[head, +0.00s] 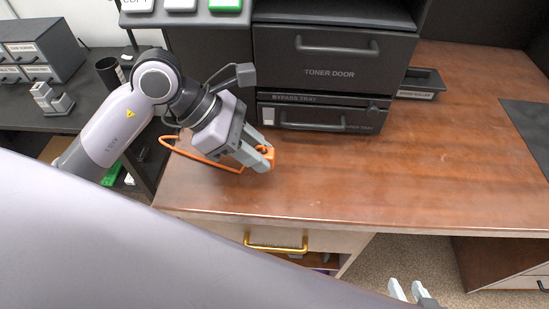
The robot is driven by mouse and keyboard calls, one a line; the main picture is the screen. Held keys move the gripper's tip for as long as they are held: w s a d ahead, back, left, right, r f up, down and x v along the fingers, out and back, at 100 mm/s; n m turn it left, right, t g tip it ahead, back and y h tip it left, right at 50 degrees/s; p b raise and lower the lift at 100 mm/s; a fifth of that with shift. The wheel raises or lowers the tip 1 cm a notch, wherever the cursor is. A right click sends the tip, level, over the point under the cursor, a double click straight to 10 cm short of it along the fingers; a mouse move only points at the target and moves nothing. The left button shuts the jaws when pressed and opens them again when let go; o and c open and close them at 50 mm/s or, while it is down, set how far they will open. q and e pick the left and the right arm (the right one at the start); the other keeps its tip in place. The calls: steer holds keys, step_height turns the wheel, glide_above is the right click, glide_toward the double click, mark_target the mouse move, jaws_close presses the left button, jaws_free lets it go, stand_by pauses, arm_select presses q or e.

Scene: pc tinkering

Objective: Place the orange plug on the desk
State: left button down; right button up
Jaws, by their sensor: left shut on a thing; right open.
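The orange plug (268,151) is held between the fingers of my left gripper (264,158), over the left part of the wooden desk (380,185). My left gripper is shut on it. An orange cable (200,157) loops from the gripper area out to the left, near the desk's left edge. I cannot tell whether the plug touches the desk surface. My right gripper (410,291) shows at the bottom edge, below the desk's front edge; its fingers are apart and empty.
A dark printer (330,85) with toner door and bypass tray stands behind the plug. A dark roller tray (420,84) and a dark mat (530,130) are to the right. The middle of the desk is clear. A drawer with a gold handle (276,247) is below the front edge.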

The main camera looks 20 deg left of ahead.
arm_select(q)
steer(key=d, duration=0.1)
steer(key=w+d, duration=0.1)
steer(key=d, duration=0.1)
steer(key=shift+f, duration=1.75)
steer(key=shift+f, duration=0.1)
steer(key=c, duration=0.9)
jaws_free()
steer(key=v, duration=0.7)
steer(key=shift+a+r, duration=0.2)
steer(key=shift+r, duration=0.1)
steer(key=shift+s, duration=0.1)
